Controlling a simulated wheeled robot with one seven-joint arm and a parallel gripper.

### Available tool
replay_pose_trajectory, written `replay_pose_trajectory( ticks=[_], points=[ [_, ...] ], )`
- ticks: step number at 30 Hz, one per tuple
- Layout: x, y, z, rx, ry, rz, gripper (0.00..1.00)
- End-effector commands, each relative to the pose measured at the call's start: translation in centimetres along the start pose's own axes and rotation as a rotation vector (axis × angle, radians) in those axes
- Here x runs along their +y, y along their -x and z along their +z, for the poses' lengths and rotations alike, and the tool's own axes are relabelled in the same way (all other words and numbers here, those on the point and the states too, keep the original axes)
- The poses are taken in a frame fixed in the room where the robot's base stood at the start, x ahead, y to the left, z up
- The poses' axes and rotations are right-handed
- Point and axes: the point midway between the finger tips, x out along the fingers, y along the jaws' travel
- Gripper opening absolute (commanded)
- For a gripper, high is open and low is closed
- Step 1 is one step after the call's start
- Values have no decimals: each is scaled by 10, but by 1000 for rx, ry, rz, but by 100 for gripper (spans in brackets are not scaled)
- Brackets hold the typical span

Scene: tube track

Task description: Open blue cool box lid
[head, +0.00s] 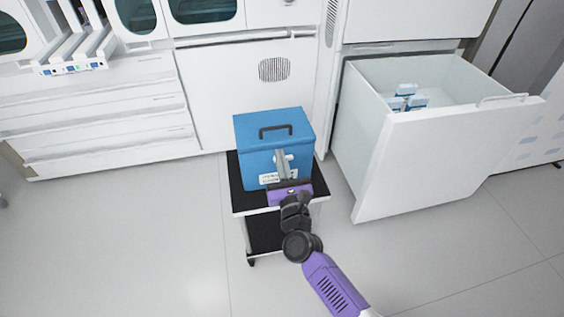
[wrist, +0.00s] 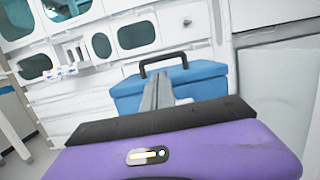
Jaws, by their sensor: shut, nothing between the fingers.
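The blue cool box (head: 258,160) stands on a small cart, and its lid (head: 290,118) with a dark handle (head: 276,131) on top is down. In the wrist view the blue lid (wrist: 207,76) and its handle (wrist: 163,63) show beyond my gripper. My gripper (head: 281,157) is in front of the box's near face, with its fingers together and nothing between them. In the wrist view the shut fingers (wrist: 158,88) point at the box and hide part of its front. I cannot tell whether the fingertips touch the box.
The cart (head: 240,201) has a black top and a lower shelf. To the right a large white drawer (head: 420,160) stands open, with several small blue and white items (head: 407,98) inside. White cabinets (head: 100,125) line the back. The floor (head: 130,240) at the left is clear.

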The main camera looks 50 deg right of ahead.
Motion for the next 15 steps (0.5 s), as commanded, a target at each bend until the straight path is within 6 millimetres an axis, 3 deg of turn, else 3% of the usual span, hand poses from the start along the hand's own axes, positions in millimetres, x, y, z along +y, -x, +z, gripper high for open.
replay_pose_trajectory(
  ticks=[6,15],
  points=[
    [-1,-39,1,-2,1,-2,0],
    [0,-62,0,1,2,1,0]
  ],
)
